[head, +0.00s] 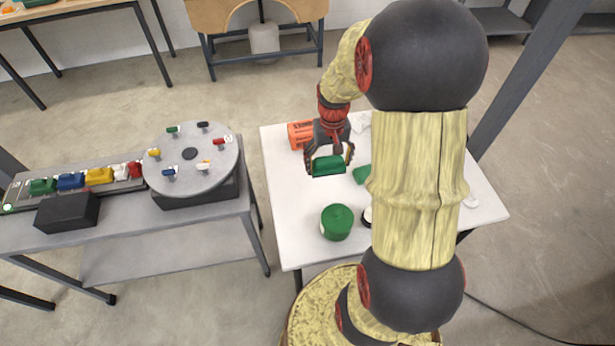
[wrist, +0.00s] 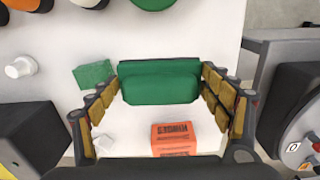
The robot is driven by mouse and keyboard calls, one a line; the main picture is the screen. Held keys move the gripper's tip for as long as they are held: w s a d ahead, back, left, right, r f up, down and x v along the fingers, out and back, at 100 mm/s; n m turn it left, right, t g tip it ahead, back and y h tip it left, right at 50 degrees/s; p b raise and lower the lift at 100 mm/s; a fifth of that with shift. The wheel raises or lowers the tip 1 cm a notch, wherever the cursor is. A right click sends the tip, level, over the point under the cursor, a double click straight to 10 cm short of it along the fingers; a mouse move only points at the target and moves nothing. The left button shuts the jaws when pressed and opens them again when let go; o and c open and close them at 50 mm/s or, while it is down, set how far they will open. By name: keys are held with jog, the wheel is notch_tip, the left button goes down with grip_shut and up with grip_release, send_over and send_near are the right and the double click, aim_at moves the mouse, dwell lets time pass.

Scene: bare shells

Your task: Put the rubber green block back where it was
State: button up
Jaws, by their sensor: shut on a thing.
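A smooth green block (head: 328,166) is held between the fingers of my gripper (head: 330,160), above the white table (head: 290,232). In the wrist view the same block (wrist: 160,88) spans the gap between the two padded fingers. A second, smaller green block (head: 361,174) lies on the table to its right, partly hidden by my arm. In the wrist view this second block (wrist: 94,74) shows a rougher face and lies left of the held one.
An orange box (head: 299,135) stands behind my gripper. A green round container (head: 337,222) stands near the front edge. A white cup (wrist: 19,67) and a white crumpled piece (wrist: 103,144) also lie on the table. A grey bench with a round disc (head: 190,165) stands left, across a gap.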

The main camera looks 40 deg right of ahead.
jog(key=s+a, duration=0.2)
jog(key=s, duration=0.4)
jog(key=w+f+b, duration=0.1)
jog(key=w+f, duration=0.2)
jog(key=w, duration=0.1)
jog(key=w+d+f+b, duration=0.1)
jog(key=w+f+b, duration=0.1)
jog(key=w+f, duration=0.1)
jog(key=w+d+f+b, duration=0.1)
jog(key=w+f+b, duration=0.1)
jog(key=w, duration=0.3)
jog(key=shift+w+f, duration=0.25)
jog(key=shift+f, duration=0.5)
jog(key=shift+w+f, duration=0.35)
jog(key=shift+f, duration=0.15)
jog(key=shift+w+f+b, duration=0.1)
jog(key=shift+f+b, duration=0.75)
jog(key=shift+f, duration=0.65)
jog(key=shift+f, duration=0.1)
jog(key=o, duration=1.1)
